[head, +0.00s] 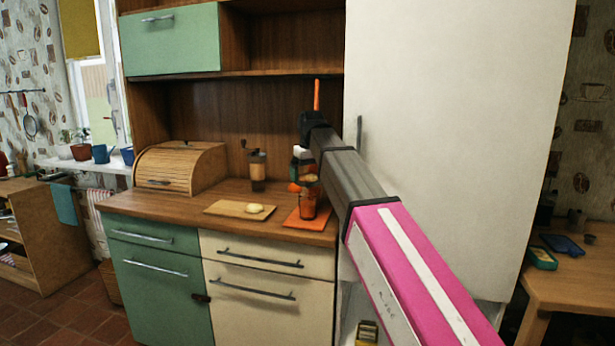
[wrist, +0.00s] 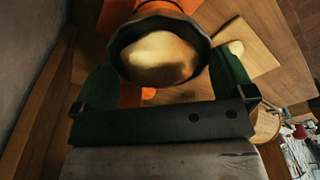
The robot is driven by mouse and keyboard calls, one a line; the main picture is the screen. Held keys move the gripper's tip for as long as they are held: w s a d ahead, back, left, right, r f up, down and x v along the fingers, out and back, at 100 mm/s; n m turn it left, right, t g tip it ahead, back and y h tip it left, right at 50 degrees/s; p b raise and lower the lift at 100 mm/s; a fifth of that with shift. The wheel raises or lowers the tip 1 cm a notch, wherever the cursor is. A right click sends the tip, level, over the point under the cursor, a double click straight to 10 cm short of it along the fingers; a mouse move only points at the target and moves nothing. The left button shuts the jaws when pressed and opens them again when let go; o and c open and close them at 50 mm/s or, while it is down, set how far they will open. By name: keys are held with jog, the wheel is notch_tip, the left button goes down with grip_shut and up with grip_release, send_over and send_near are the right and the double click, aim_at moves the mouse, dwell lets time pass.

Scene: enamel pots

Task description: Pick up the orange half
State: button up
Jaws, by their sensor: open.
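My gripper (wrist: 165,80) is open, with its two green fingers on either side of a dark-rimmed vessel. A pale tan domed piece (wrist: 160,58) sits inside that vessel's rim, between the fingers; contact is not clear. In the head view, an orange tumbler-like vessel (head: 308,204) stands below my gripper (head: 303,178), which partly hides its top. A pale yellow rounded piece (head: 255,208) lies on a wooden cutting board (head: 225,208) to the left; it also shows in the wrist view (wrist: 236,48). I cannot tell for sure which pale piece is the orange half.
An orange board (head: 291,222) lies under the vessel on the wooden counter (head: 180,206). A coffee grinder (head: 257,170) and a bread box (head: 180,166) stand at the back. A tall white cabinet side (head: 440,110) borders the arm on the right. The counter's front left is clear.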

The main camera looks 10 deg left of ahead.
jog(key=c, duration=1.1)
jog(key=shift+r, duration=0.1)
